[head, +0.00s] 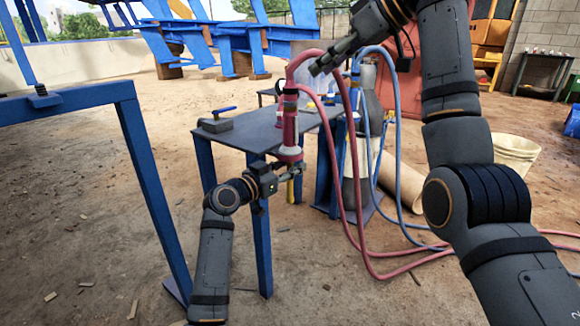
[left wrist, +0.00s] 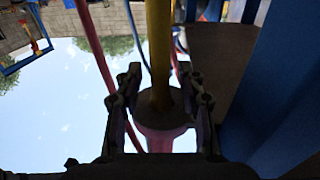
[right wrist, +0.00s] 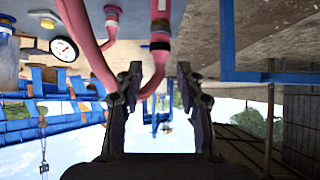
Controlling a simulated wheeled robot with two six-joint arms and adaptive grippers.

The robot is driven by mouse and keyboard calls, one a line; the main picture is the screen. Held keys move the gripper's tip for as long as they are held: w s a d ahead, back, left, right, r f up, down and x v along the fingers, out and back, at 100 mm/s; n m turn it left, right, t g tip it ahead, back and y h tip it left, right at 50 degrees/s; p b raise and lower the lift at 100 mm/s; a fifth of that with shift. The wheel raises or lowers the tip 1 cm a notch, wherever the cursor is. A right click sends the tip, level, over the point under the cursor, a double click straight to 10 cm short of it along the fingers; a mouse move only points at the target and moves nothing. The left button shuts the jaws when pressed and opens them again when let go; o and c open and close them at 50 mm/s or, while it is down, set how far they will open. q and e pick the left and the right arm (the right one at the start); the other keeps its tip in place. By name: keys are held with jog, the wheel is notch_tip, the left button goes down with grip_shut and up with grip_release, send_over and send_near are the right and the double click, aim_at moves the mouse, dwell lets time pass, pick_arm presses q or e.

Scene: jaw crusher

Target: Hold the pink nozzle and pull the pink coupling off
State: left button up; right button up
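The pink nozzle (head: 290,153) stands upright at the table's front edge, with a yellow rod (head: 290,190) below it. The darker pink coupling (head: 290,118) sits directly above it, topped by a dark band and the pink hose (head: 303,57). My left gripper (head: 297,170) is open at the nozzle's lower end. In the left wrist view the nozzle's pink flange (left wrist: 160,103) lies between the fingers (left wrist: 159,75); contact is unclear. My right gripper (head: 314,69) is open, above and right of the coupling. In the right wrist view the hose bend (right wrist: 150,84) shows between its fingers (right wrist: 159,70).
The blue-legged table (head: 240,134) carries a dark block with a blue handle (head: 216,122). Looping pink and blue hoses (head: 396,110) and a gas cylinder (head: 371,110) stand to the right. A blue frame (head: 140,150) is at left. A pressure gauge (right wrist: 63,48) shows in the right wrist view.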

pick_arm(q)
grip_shut()
pick_arm(e)
jog(key=o, duration=0.8)
